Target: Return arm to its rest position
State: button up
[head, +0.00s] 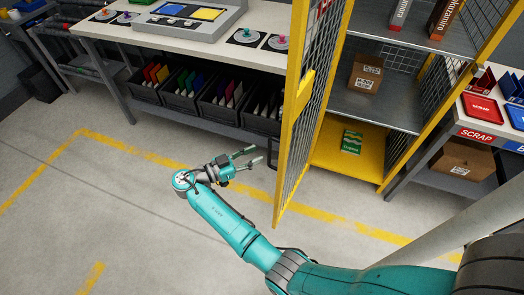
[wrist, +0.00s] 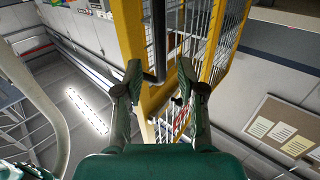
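My teal arm reaches out over the floor, and my gripper (head: 254,157) is to the left of the open yellow mesh door (head: 297,110). Its two fingers are spread apart with nothing between them. In the wrist view my gripper (wrist: 160,78) is also open, with the yellow door frame (wrist: 137,45) and a dark vertical bar (wrist: 158,40) beyond the fingers. The fingertips look close to the door edge in the head view; I cannot tell the exact gap.
The yellow cabinet (head: 365,150) holds a brown box (head: 366,77) and a green packet (head: 352,141). A workbench (head: 120,30) with dark file bins (head: 190,90) stands behind. A scrap table (head: 478,134) is at right. The floor (head: 110,200) at left is clear.

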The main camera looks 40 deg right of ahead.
jog(key=shift+a, duration=0.45)
